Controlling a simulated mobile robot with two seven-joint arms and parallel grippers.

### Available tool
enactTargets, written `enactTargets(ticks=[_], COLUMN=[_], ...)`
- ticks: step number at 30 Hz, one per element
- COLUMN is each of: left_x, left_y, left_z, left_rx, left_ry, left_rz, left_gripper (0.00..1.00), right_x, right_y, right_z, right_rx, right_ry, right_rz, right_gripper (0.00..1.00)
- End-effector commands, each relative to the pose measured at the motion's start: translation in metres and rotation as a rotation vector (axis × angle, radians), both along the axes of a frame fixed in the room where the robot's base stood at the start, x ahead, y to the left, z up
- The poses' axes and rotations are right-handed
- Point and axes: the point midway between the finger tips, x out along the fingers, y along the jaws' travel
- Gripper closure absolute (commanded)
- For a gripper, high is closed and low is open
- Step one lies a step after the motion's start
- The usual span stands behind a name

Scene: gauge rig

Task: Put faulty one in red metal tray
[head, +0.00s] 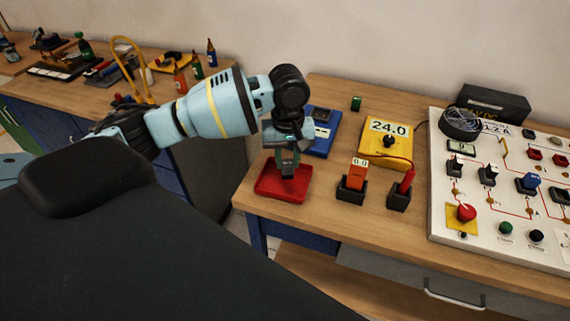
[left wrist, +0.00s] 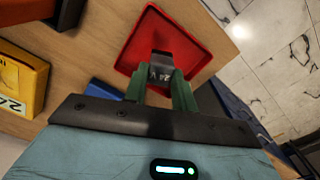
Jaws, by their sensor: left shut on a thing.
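My left gripper (head: 288,158) is over the red metal tray (head: 265,192) at the table's left front corner. It is shut on a small dark block (left wrist: 162,66) with pale marking, partly readable as "24". In the left wrist view, the block sits between the green fingertips (left wrist: 160,86), over the red tray (left wrist: 134,50). The tray looks otherwise empty. I cannot tell whether the block touches the tray floor. My right gripper is not in view.
Behind the tray is a blue device (head: 322,143). To its right are a yellow 24.0 unit (head: 372,155), an orange 0.0 meter (head: 356,174) and a red probe (head: 405,184) in black holders. A white panel (head: 480,215) with switches fills the right. A cluttered bench (head: 190,48) stands left.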

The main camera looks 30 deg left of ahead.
Motion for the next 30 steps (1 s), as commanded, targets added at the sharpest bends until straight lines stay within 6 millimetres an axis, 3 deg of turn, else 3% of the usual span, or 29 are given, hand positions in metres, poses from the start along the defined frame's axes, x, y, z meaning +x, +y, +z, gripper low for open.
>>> enactTargets(ticks=[5, 12, 24, 25, 30], left_x=[0.005, 0.005, 0.005, 0.005, 0.005], left_y=[0.012, 0.013, 0.012, 0.012, 0.012], left_z=[-0.001, -0.035, -0.038, -0.038, -0.038], left_rx=[0.001, 0.001, 0.001, 0.001, 0.001], left_ry=[0.0, 0.0, -0.003, -0.003, -0.003], left_rz=[0.005, 0.002, 0.001, 0.001, 0.0], left_gripper=[0.96, 0.96, 0.96, 0.72, 0.52], right_x=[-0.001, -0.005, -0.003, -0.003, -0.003], right_y=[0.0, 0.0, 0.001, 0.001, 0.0], right_z=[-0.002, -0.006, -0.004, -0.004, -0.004], right_rx=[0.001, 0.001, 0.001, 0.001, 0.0], right_ry=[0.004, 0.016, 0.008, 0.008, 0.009], right_rz=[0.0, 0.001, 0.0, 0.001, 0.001], right_gripper=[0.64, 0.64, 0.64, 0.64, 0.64])
